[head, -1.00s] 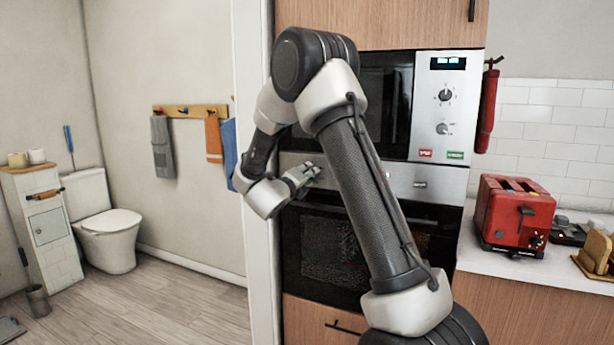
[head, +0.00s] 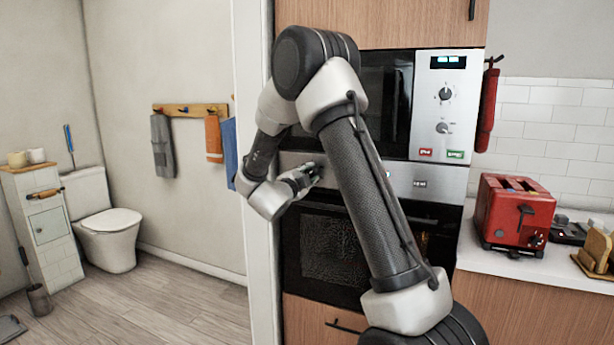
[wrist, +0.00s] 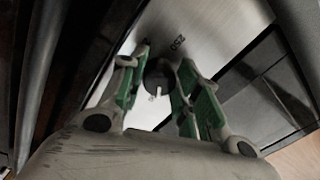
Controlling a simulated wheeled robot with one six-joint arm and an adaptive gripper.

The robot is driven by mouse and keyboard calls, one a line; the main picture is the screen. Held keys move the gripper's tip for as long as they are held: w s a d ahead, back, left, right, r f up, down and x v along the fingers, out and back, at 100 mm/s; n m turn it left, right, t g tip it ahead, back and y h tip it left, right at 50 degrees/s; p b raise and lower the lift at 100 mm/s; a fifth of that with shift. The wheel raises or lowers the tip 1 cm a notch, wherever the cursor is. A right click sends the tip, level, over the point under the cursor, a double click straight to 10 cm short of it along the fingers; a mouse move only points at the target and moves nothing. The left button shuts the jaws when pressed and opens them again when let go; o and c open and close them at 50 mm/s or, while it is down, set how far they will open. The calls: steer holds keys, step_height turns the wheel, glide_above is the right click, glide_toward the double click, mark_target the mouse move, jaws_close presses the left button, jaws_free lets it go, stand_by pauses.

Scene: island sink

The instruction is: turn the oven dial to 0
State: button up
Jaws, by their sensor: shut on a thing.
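The oven dial (wrist: 158,78) is a dark round knob with a white pointer mark, on the steel panel in the wrist view. The green-padded fingers of my gripper (wrist: 163,62) stand on both sides of it and are shut on it. A tilted number that looks like 250 (wrist: 178,43) is on the panel beside the dial. In the head view my gripper (head: 312,172) is at the left part of the oven's steel control strip (head: 440,184). The dial is hidden there behind my gripper.
The dark oven door (head: 330,245) is below the strip. Above is a microwave panel (head: 446,105) with two knobs. A red toaster (head: 515,212) stands on the counter at right.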

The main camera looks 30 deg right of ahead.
steer(key=n, duration=1.1)
steer(key=shift+s+f, duration=0.1)
steer(key=shift+f, duration=0.05)
steer(key=shift+n, duration=0.4)
steer(key=o, duration=1)
steer(key=shift+d, duration=0.1)
steer(key=v, duration=1.2)
steer(key=shift+s, duration=0.1)
